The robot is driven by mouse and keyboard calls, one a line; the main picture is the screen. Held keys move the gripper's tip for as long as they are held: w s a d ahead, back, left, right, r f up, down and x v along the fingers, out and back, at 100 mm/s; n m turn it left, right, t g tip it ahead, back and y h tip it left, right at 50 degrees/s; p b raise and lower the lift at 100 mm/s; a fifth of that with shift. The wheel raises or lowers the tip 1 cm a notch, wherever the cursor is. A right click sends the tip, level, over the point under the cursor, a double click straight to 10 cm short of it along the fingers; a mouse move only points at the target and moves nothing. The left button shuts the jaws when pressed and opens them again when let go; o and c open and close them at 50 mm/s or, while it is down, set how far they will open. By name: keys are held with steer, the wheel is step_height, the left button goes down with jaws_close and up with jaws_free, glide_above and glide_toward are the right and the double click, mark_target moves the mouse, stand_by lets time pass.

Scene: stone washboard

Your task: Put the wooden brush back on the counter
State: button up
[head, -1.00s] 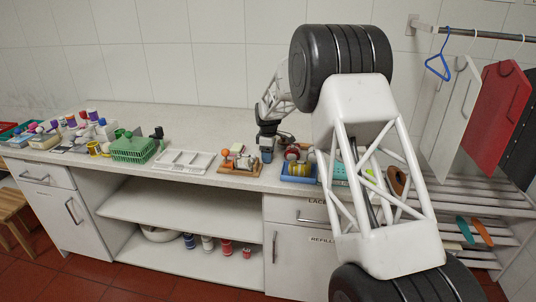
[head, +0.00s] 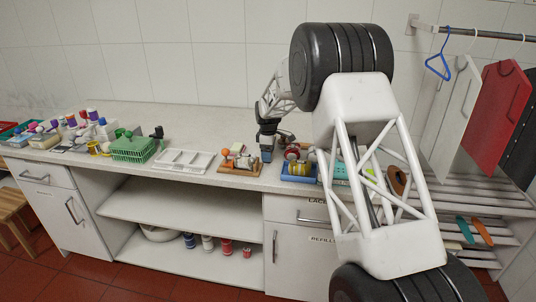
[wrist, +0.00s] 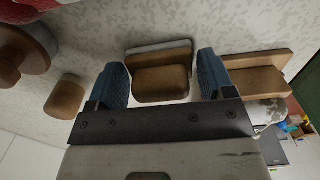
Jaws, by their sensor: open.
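In the wrist view, a brown wooden block with a pale grey strip along its far edge, seemingly the wooden brush (wrist: 160,82), lies between the two blue fingertips of my gripper (wrist: 161,66). The jaws are open, with a gap showing on either side of it. I cannot tell how far it is from the fingers in depth. In the head view my gripper (head: 266,153) is low over the counter (head: 225,118), just right of a wooden tray; the brush cannot be made out there.
Another wooden piece (wrist: 257,75) is close to the right finger, and brown round pieces (wrist: 66,97) are at left. In the head view, a wooden tray (head: 240,171), white tray (head: 184,161), green basket (head: 131,150) and blue tray (head: 298,178) line the counter. The counter behind is clear.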

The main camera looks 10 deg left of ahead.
step_height(320, 180, up, 12)
steer(key=shift+f, duration=0.2)
stand_by(0.4)
stand_by(0.7)
steer(key=s+d+r+m, duration=0.3)
steer(key=s+d+r, duration=0.2)
steer(key=s+d, duration=0.35)
steer(key=s+d+r+m+t, duration=0.1)
steer(key=s+d+r+m, duration=0.2)
steer(key=s+d+r, duration=0.45)
steer(key=s+d+r+m, duration=0.35)
steer(key=s+d, duration=0.55)
steer(key=s, duration=0.3)
steer(key=s+d+f+m, duration=0.2)
steer(key=s+d+m, duration=0.1)
steer(key=s, duration=0.9)
steer(key=s+d+f+m+t, duration=0.1)
steer(key=s+d, duration=0.4)
steer(key=s, duration=0.7)
steer(key=s+d+f+m, duration=0.4)
steer(key=s, duration=0.8)
steer(key=shift+s+d+f+m+t, duration=0.15)
steer(key=shift+m+t, duration=0.15)
steer(key=shift+m, duration=0.05)
